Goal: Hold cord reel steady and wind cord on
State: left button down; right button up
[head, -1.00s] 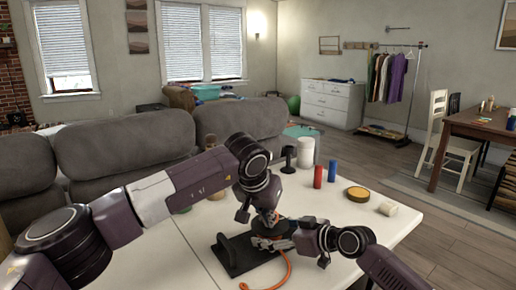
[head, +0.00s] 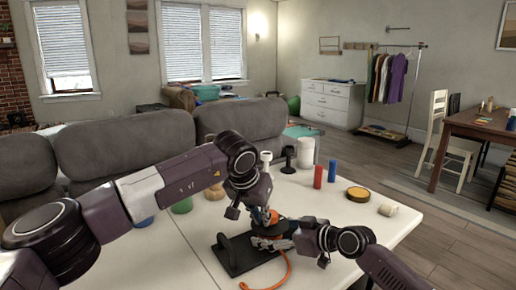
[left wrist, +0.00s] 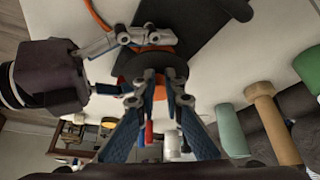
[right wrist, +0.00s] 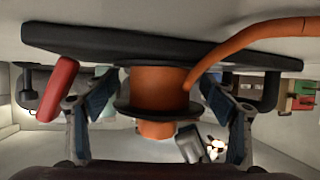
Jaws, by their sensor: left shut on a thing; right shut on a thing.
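The cord reel has a black base plate (head: 238,258) with an upright handle, an orange drum (right wrist: 158,78), a dark flange (right wrist: 152,111) and an orange knob (head: 274,216). It sits on the white table's near part. My left gripper (left wrist: 155,88) is shut on the knob from above. My right gripper (right wrist: 155,95) reaches in from the right, low at the reel, its fingers on either side of the drum. The orange cord (head: 287,268) leaves the drum and curves down toward the near table edge; it also shows in the right wrist view (right wrist: 262,35).
Red (head: 318,177) and blue (head: 332,171) cylinders, a round yellow-topped tin (head: 357,194) and a cream block (head: 388,210) stand to the right on the table. A white canister (head: 305,152) and a black stand (head: 288,160) are behind. A green object (head: 182,205) stands left.

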pick_arm(q)
jog(key=shift+w+a, duration=0.4)
jog(key=shift+s, duration=0.1)
jog(key=r, duration=0.6)
jog(key=shift+s+a, duration=0.15)
jog(key=shift+s, duration=0.15)
jog(key=shift+s+d+f, duration=0.2)
jog(key=shift+d+f, duration=0.3)
jog(key=shift+f, duration=0.5)
jog(key=shift+s+d+f, duration=0.15)
jog(key=shift+d+f, duration=0.35)
jog(key=shift+f, duration=0.45)
jog(key=shift+s+d+f, duration=0.2)
jog(key=shift+d+f, duration=0.3)
jog(key=shift+f, duration=0.5)
